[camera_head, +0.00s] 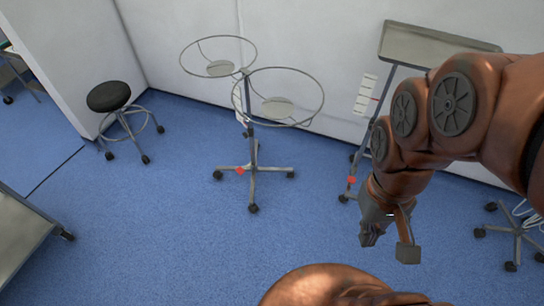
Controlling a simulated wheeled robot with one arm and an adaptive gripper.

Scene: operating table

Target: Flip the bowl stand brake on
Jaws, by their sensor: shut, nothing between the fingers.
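The bowl stand (250,140) stands upright near the back wall, with two empty wire rings on a central pole and a wheeled base. A small red tab (240,170), which looks like its brake, sits on the base's left leg near the pole. Its exact tilt is too small to tell. My gripper (369,237) points down to the right of the stand, well apart from it and nearer to me. It is shut and empty. My arm hides part of the area at the right.
A tray stand (430,45) with another red tab (351,181) stands behind my arm. A black stool (109,97) is at the left, a table corner (25,240) at the lower left. A wheeled base (517,231) is at the right. Blue floor before the bowl stand is clear.

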